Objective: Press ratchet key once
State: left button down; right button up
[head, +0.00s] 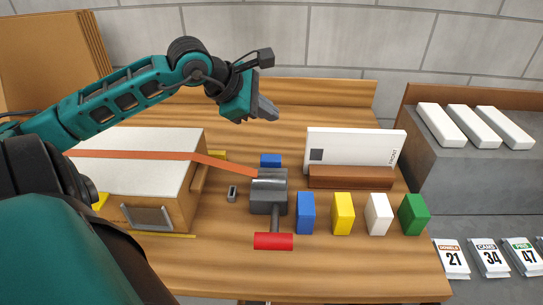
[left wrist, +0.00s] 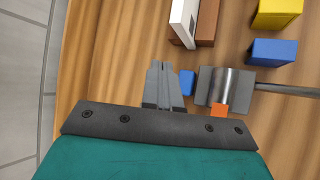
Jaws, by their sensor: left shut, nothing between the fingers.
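A grey metal ratchet (head: 268,194) sits on the wooden table, its lever ending in a red grip (head: 273,241) toward the front. An orange strap (head: 225,163) runs from it leftward over a box. The ratchet also shows in the left wrist view (left wrist: 209,86). A small blue block (head: 270,160) lies just behind it. I cannot tell which part is the key. My left gripper (head: 268,110) is shut and empty, raised above the table behind the ratchet and apart from it; its fingers also show in the left wrist view (left wrist: 163,70). My right gripper is not in view.
A white-topped wooden box (head: 138,160) stands at left. A white board (head: 350,145) stands in a brown holder (head: 350,178) at right. Blue (head: 306,213), yellow (head: 343,213), white (head: 378,214) and green (head: 413,214) blocks form a row. The back table area is clear.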

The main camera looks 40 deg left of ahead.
pick_arm(q)
jog(key=f, duration=0.1)
jog(key=b, duration=0.4)
send_over(275, 156)
jog(key=s, duration=0.2)
jog(key=f, duration=0.6)
jog(key=shift+a+f, duration=0.25)
jog(key=shift+f, duration=0.05)
jog(key=shift+f+b, duration=0.55)
jog(key=shift+b, duration=0.05)
dwell(0.5)
jog(key=shift+f+b, duration=0.4)
jog(key=shift+b, duration=0.15)
jog(key=shift+f+b, duration=0.8)
jog(key=shift+f, duration=0.05)
dwell(0.6)
jog(key=shift+s+r, duration=0.1)
jog(key=shift+r, duration=0.05)
jog(key=shift+r+p, duration=0.7)
jog(key=shift+r, duration=0.4)
